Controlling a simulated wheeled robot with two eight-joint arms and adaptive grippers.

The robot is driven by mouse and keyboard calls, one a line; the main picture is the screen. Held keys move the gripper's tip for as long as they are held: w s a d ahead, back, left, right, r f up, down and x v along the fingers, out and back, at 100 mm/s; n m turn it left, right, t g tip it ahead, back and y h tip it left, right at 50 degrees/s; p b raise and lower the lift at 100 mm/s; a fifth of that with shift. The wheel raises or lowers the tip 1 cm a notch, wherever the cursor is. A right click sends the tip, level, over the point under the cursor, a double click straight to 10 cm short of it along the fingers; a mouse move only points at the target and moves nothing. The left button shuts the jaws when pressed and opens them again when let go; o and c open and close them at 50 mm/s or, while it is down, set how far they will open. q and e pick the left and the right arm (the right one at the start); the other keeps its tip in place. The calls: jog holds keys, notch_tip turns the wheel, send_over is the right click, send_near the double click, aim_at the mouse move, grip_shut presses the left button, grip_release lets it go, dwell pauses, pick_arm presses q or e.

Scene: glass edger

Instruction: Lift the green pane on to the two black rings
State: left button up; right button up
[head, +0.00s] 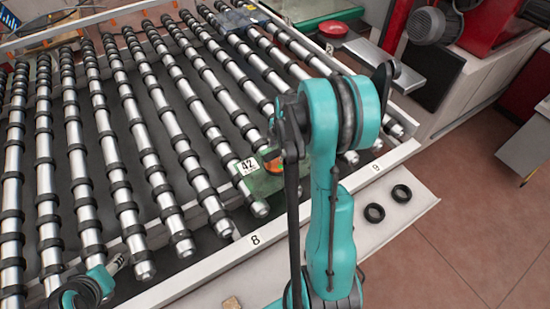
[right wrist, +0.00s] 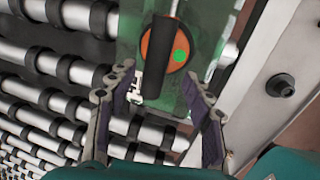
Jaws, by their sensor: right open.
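The green pane (head: 258,186) lies on the roller table near its front edge, beside a "42" label, partly hidden by my right arm. In the right wrist view the green pane (right wrist: 211,42) is see-through and has an orange disc with a green dot and a dark bar over it. My right gripper (right wrist: 162,98) is open, with one finger on each side of the pane's near end; I cannot tell whether they touch it. The two black rings (head: 401,193) and (head: 374,213) lie apart on the white ledge, with nothing on them.
The rollers (head: 130,150) with black collars fill the left and middle. The table's white front rail (head: 215,262) carries numbers 8 and 9. Red machinery with a grey motor (head: 434,25) stands at the back right. The ledge around the rings is clear.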

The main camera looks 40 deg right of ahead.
aim_at(277, 151)
jog(key=f, duration=0.1)
jog(key=w+f, duration=0.1)
jog(key=f, duration=0.3)
jog(key=shift+w+d+f, duration=0.1)
jog(key=shift+w+d, duration=0.2)
jog(key=shift+d, duration=0.05)
grip_shut()
